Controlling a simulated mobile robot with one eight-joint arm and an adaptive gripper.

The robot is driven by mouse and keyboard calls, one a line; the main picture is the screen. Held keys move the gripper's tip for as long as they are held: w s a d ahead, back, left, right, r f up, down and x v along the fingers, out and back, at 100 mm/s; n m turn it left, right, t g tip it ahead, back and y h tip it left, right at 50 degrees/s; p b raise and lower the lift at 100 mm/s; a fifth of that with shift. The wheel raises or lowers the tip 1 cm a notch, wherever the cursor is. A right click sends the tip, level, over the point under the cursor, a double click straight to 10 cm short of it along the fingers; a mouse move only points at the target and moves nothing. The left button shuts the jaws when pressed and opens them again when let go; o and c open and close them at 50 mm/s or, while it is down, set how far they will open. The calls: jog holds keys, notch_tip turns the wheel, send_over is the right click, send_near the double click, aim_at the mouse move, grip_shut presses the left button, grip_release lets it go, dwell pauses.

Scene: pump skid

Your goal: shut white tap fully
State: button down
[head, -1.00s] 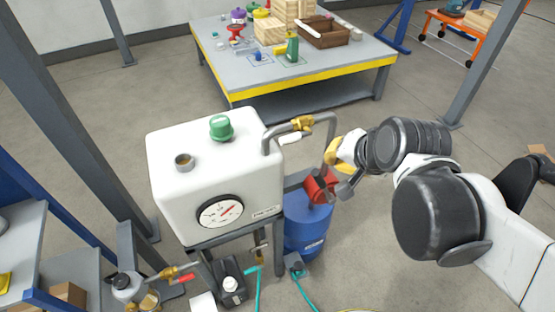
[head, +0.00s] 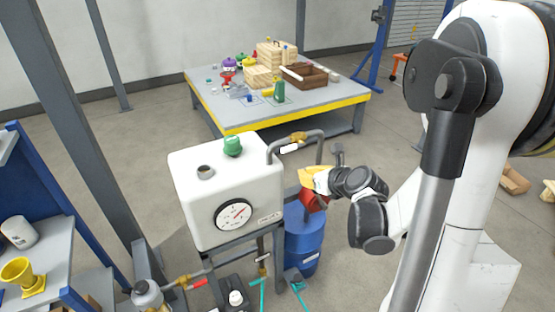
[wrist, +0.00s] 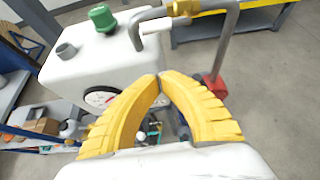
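The white tap is a white lever (head: 289,149) below a brass valve body (head: 298,138) on the grey pipe beside the white tank (head: 190,205). Its lever lies roughly along the pipe. In the wrist view the white lever (wrist: 158,25) is beyond my fingertips, near the top edge, with the brass valve (wrist: 183,8) beside it. My gripper (head: 308,178) has yellow fingers and is lower and to the right of the lever, apart from it. In the wrist view the fingertips (wrist: 160,77) meet with nothing seen between them.
The grey pipe bends down on the right, close to my gripper. A red part (head: 314,200) and a blue drum (head: 304,240) are below. A red-lever tap (head: 197,284) is at lower left. A loaded workbench (head: 300,116) stands behind, with open floor around it.

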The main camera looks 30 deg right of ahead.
aim_at(292, 146)
jog(key=shift+w+d, duration=0.1)
jog(key=b+x, duration=0.3)
jog(key=x, duration=0.6)
jog(key=shift+w+f, duration=0.15)
jog(key=shift+f, duration=0.2)
jog(key=shift+w+r+b, duration=0.1)
jog(key=shift+w+r, duration=0.1)
jog(key=shift+r, duration=0.5)
jog(key=shift+w+r+b, duration=0.1)
jog(key=shift+w+r, duration=0.1)
jog(key=shift+r, duration=0.45)
jog(key=shift+w+r+b, duration=0.1)
jog(key=shift+w+r, duration=0.1)
jog(key=shift+r, duration=0.5)
jog(key=shift+r, duration=0.1)
jog(key=shift+r+m, duration=0.1)
jog(key=shift+m, duration=0.2)
